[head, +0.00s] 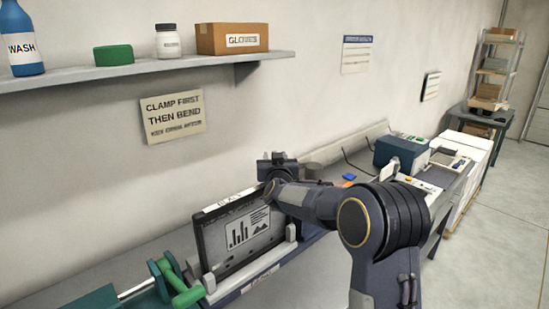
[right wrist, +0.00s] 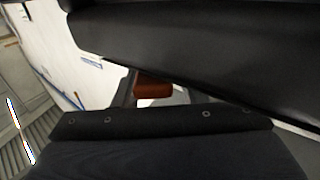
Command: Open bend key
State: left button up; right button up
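I cannot make out a part that is clearly the bend key. In the head view a dark upright panel (head: 212,236) with a white top label and a printed bar chart stands in a grey holder on the bench. My right arm comes in from the lower right, and its gripper (head: 277,160) is at the panel's far end; its fingers are not clear. In the right wrist view a small orange-brown block (right wrist: 153,88) shows between two large dark shapes, with a screw-studded dark strip (right wrist: 160,122) below it. My left gripper is not in view.
A teal device with a green handle (head: 187,297) and a metal rod stands at the lower left. A shelf (head: 140,70) above holds a blue bottle, a green lid, a white jar and a box. A sign (head: 173,117) reads "CLAMP FIRST THEN BEND". A teal machine (head: 400,153) stands farther right.

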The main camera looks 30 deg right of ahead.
jog(key=b+v, duration=0.1)
jog(key=v, duration=0.4)
